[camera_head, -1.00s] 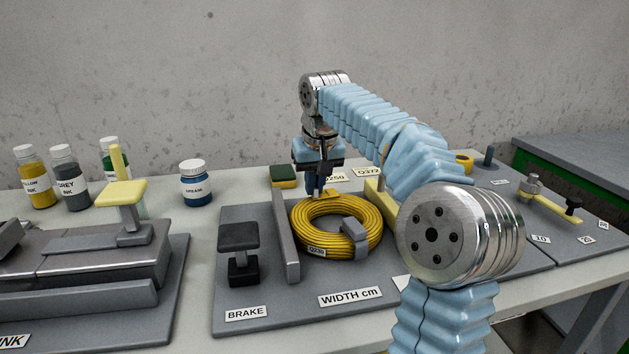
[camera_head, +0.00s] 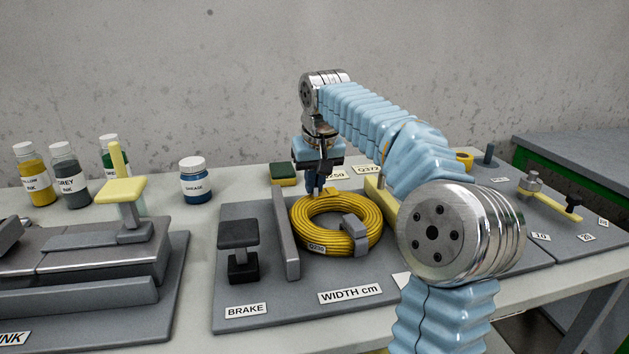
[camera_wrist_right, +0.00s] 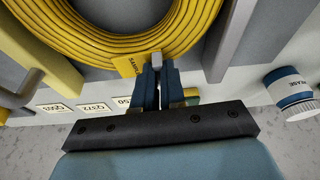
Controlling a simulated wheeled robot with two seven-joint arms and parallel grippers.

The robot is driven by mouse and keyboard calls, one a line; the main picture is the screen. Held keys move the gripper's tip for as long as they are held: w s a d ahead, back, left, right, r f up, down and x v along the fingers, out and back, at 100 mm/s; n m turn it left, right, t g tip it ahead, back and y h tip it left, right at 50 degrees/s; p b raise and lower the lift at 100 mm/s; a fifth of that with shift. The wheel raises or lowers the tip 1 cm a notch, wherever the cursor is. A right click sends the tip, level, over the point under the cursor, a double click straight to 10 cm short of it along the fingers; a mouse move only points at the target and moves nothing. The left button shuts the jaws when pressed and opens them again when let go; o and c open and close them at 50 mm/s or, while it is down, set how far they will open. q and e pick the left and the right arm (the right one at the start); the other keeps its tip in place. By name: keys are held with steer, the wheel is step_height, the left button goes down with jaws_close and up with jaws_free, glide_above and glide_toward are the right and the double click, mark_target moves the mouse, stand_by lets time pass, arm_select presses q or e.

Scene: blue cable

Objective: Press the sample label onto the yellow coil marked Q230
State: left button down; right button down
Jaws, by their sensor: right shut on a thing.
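The yellow coil (camera_head: 358,209) lies on a grey board, with a tag reading Q230 (camera_head: 317,248) on its front. It also shows in the right wrist view (camera_wrist_right: 95,39). My right gripper (camera_head: 317,190) points down at the coil's back rim, its fingers shut. In the right wrist view its fingertips (camera_wrist_right: 154,66) are at the coil's outer edge, with the yellow sample label (camera_wrist_right: 127,66) beside them. The label is partly hidden by the fingers, and I cannot tell whether it touches the coil. My left gripper is not in view.
A black brake lever (camera_head: 239,245) is further left. A sponge (camera_head: 283,174) and a blue jar (camera_head: 194,181) stand behind.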

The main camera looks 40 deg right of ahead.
steer(key=shift+f, duration=0.15)
stand_by(0.6)
steer(key=c, duration=1.5)
jaws_free()
steer(key=shift+c, duration=0.3)
steer(key=o, duration=0.5)
